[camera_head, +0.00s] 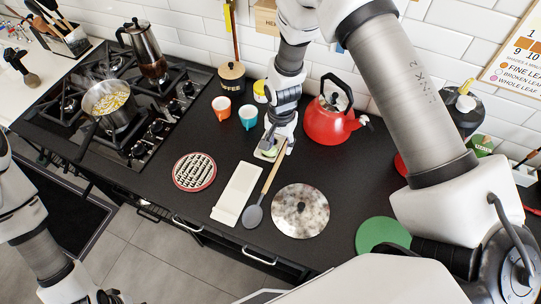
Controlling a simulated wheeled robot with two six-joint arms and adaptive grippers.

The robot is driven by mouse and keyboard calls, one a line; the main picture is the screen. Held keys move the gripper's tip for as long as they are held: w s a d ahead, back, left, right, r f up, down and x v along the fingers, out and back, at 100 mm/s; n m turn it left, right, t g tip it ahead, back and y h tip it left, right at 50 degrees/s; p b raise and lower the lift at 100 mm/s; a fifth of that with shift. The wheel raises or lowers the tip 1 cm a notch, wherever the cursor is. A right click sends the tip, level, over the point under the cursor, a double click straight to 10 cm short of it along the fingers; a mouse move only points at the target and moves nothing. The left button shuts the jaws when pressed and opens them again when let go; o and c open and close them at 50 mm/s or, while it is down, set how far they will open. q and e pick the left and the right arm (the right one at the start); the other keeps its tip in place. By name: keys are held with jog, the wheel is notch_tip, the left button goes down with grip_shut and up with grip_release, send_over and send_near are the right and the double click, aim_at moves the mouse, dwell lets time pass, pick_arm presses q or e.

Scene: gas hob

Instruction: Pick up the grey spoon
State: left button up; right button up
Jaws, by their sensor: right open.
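The grey spoon (253,215) lies on the black counter, with its grey bowl toward the front edge and its wooden handle (270,178) running up and slightly right. The handle's upper end meets my right gripper (273,154), which points down from above and is open around or beside that end; I cannot tell which. A small pale green thing shows at the gripper's fingers, partly hidden. My left arm shows at the lower left edge, but its fingertips are out of view.
A red kettle (330,122), a teal cup (248,117) and an orange cup (222,108) stand behind. A pan (111,105) steams on the hob.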

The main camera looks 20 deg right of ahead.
aim_at(279, 161)
jog(key=shift+f, duration=0.4)
jog(key=shift+s+a+f+p, duration=0.2)
jog(key=shift+s+f+p, duration=0.15)
jog(key=shift+f+p, duration=0.2)
jog(key=shift+s+a+f+p, duration=0.2)
jog(key=shift+s+f+p, duration=0.1)
jog(key=shift+f+p, duration=0.2)
jog(key=f, duration=0.2)
jog(key=w+f+p, duration=0.1)
jog(key=f, duration=0.1)
jog(key=shift+d, duration=0.2)
pick_arm(q)
jog(key=r, duration=0.2)
jog(key=s+r, duration=0.1)
jog(key=shift+a+r, duration=0.1)
jog(key=shift+a, duration=0.15)
pick_arm(e)
jog(key=shift+s+a, duration=0.1)
jog(key=shift+s, duration=0.1)
grip_shut()
pick_arm(q)
jog(key=shift+d, duration=0.1)
